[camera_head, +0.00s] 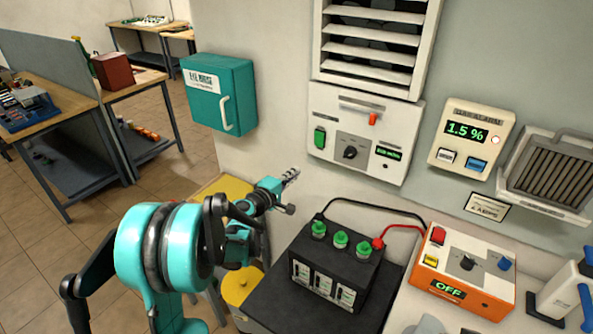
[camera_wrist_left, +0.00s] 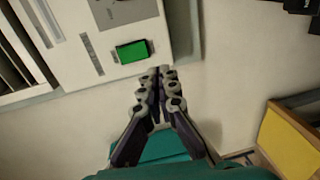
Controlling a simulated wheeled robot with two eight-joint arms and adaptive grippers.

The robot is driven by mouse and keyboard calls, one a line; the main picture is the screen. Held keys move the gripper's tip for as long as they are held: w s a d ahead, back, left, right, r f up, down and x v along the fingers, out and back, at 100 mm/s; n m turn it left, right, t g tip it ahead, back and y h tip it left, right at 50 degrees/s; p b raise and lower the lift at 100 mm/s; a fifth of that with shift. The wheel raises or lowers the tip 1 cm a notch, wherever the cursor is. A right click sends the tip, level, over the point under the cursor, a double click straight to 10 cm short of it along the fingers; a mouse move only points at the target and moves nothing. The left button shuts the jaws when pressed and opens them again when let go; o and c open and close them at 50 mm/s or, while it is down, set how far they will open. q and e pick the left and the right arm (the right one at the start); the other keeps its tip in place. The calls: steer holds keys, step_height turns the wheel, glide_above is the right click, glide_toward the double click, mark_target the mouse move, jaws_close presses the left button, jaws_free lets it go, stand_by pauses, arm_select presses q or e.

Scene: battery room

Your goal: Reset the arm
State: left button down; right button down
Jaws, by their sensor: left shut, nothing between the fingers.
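My left arm, teal and black, comes in from the left in the head view. Its gripper (camera_head: 290,178) is raised near the wall, left of the white control panel (camera_head: 362,135) and above the left end of the black battery. In the left wrist view the fingers of the gripper (camera_wrist_left: 163,73) are together, with nothing between them. The panel's green switch (camera_wrist_left: 132,51) shows just beyond the fingertips there; the same green switch (camera_head: 319,138) shows in the head view. The gripper appears apart from the panel. My right gripper is not in view.
A black battery (camera_head: 337,264) with green caps stands on a dark surface, cabled to an orange charger (camera_head: 463,270) reading OFF. A teal cabinet (camera_head: 220,95), gas alarm (camera_head: 471,140) and vent (camera_head: 372,45) are on the wall. A yellow item (camera_head: 237,285) lies below the arm.

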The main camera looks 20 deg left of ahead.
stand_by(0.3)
arm_select(q)
steer(key=s+d+f+m+g+b, duration=0.25)
steer(key=s+d+m+g, duration=0.5)
steer(key=s+d, duration=0.7)
steer(key=s+a+f+m+g+y+b, duration=0.1)
steer(key=s+f+m, duration=0.2)
steer(key=s, duration=0.7)
steer(key=s+a+f+m+y+b, duration=0.1)
steer(key=s+m, duration=0.4)
steer(key=s, duration=0.5)
step_height(320, 180, down, 3)
steer(key=shift+a+r+g+y, duration=0.1)
steer(key=shift+a+g+y, duration=0.25)
steer(key=shift+a+y, duration=0.35)
